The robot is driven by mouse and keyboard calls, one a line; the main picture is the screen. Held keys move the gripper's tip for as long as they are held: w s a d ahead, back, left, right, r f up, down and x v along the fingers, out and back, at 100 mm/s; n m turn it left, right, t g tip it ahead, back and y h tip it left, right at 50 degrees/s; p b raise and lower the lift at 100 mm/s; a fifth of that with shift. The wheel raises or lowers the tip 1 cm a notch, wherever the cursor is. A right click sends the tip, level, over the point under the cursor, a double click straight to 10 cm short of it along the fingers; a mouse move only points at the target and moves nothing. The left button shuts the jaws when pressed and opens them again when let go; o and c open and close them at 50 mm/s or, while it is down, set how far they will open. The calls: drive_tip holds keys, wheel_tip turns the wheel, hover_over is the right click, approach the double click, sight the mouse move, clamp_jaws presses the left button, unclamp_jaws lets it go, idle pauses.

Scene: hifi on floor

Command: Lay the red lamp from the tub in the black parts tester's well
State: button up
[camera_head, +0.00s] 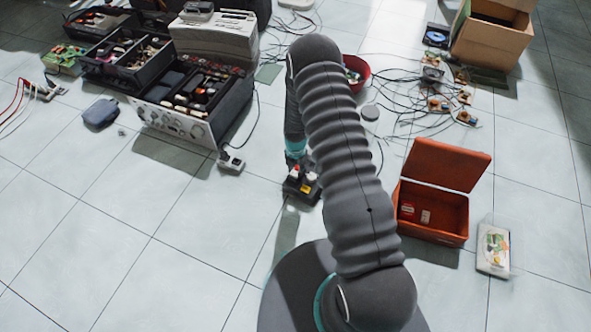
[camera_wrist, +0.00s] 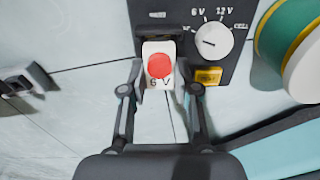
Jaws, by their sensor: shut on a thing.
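In the wrist view my gripper (camera_wrist: 159,90) is shut on a white block with a round red face and "6 V" print, the red lamp (camera_wrist: 158,66). The lamp is over the near left part of the black parts tester (camera_wrist: 222,72). The tester has a white dial marked 6 V and 12 V and a yellow button. The well is hidden by the lamp, so I cannot tell whether the lamp is in it. In the head view the tester (camera_head: 291,190) stands on the floor under my gripper. A red tub (camera_head: 361,73) shows partly behind my arm.
An open orange toolbox (camera_head: 438,235) stands right of my arm, a card box (camera_head: 494,252) beside it. Loose cables and small boards lie behind. A plug (camera_head: 231,162) and an opened stereo (camera_head: 195,110) are to the left. The floor at front left is clear.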

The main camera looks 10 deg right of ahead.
drive_tip(key=shift+f+b, duration=0.45)
drive_tip(key=shift+b, duration=0.3)
idle(1.1)
idle(0.3)
drive_tip(key=o, duration=1)
drive_tip(key=shift+r, duration=0.1)
drive_tip(key=shift+r+p, duration=1.65)
drive_tip(key=shift+r, duration=1.8)
